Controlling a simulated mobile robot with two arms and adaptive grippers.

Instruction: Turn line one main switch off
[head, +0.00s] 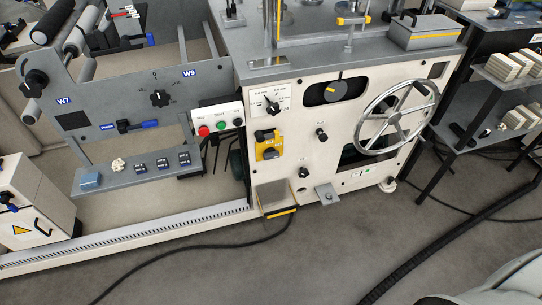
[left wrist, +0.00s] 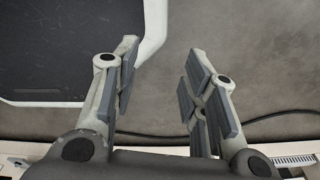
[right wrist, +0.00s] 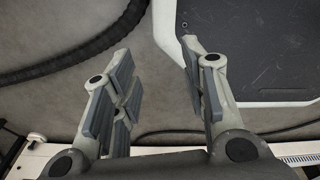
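No label reading line one main switch is legible, so I cannot tell which control it is. In the head view, a yellow plate with dark switches (head: 268,146) sits on the white machine front (head: 345,130). Above it is a black pointer knob on a marked dial (head: 270,102). A black rotary knob (head: 159,98) is on the grey panel at the left. A white cabinet (head: 30,203) at the far left bears a yellow warning triangle and a dark handle with a blue part. My left gripper (left wrist: 162,55) and right gripper (right wrist: 157,58) are open and empty, above the floor.
A red, green and white button box (head: 219,125) is beside the machine. A spoked handwheel (head: 396,117) projects at the right. A shelf (head: 140,172) holds small items. Dark cables cross the floor (head: 240,270). A black rack with stacked blocks (head: 500,90) stands at right.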

